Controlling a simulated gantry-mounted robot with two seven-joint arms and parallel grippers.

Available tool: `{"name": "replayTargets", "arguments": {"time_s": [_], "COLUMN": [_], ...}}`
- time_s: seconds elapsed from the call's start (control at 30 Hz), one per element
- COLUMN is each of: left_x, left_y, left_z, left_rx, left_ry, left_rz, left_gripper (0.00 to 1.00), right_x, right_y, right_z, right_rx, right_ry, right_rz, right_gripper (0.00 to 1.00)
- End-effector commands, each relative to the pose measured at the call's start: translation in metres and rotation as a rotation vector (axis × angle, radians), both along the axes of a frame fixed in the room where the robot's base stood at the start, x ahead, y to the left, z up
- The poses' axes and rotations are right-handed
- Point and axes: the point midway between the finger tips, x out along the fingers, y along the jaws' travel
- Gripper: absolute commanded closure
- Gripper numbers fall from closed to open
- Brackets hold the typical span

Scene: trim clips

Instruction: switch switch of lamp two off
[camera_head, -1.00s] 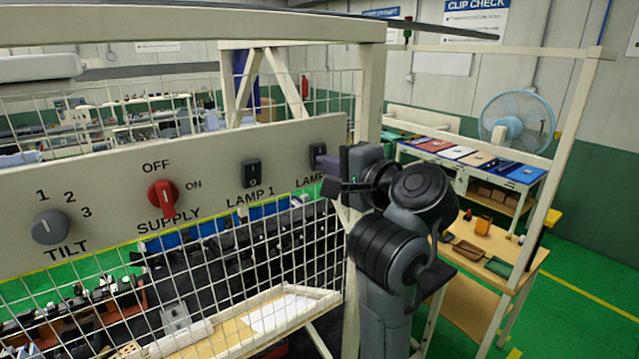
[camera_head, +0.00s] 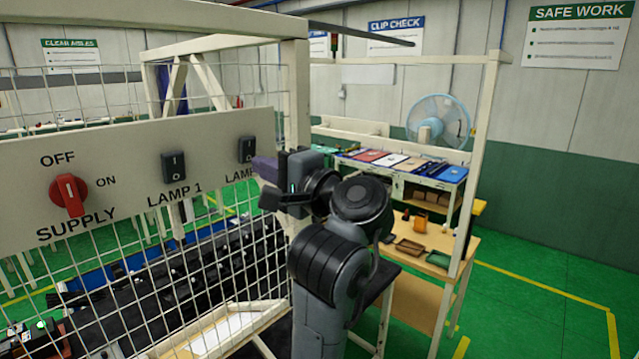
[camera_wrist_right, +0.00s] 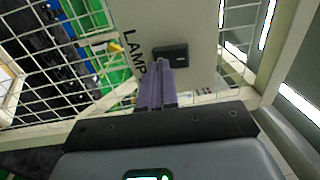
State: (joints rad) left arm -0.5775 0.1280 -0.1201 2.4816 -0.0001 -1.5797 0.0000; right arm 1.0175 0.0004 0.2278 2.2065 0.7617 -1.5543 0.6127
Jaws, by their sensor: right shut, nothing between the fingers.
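The lamp 2 switch (camera_head: 246,149) is a dark rocker at the right end of the light panel (camera_head: 110,140). Its label is partly hidden behind my right gripper (camera_head: 259,169). The switch also shows in the right wrist view (camera_wrist_right: 170,55), just beyond the purple fingertips. My right gripper (camera_wrist_right: 157,66) is shut and empty, its tips close to the switch's lower edge. I cannot tell if they touch it, nor which way the rocker is set. The lamp 1 switch (camera_head: 174,167) is to the left. My left gripper is not in view.
The red supply knob (camera_head: 69,195) is at the panel's left. The panel hangs on a wire mesh fence (camera_head: 190,265) with a pale post (camera_head: 297,90) near my right arm. A wooden bench (camera_head: 450,245) stands behind, right. Green floor is open at far right.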

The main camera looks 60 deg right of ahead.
Motion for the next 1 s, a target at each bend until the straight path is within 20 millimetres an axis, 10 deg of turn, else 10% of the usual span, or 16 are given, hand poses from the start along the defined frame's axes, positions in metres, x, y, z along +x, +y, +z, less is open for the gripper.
{"name": "replayTargets", "arguments": {"time_s": [0.6, 1.0], "left_x": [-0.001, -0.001], "left_y": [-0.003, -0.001], "left_z": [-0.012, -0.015], "left_rx": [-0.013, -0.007], "left_ry": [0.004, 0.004], "left_rz": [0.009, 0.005], "left_gripper": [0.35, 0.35], "right_x": [-0.095, -0.106], "right_y": [0.018, 0.02], "right_z": [-0.012, -0.012], "right_rx": [-0.005, -0.003], "right_ry": [-0.011, -0.009], "right_rz": [0.005, 0.007], "right_gripper": [1.0, 1.0]}}
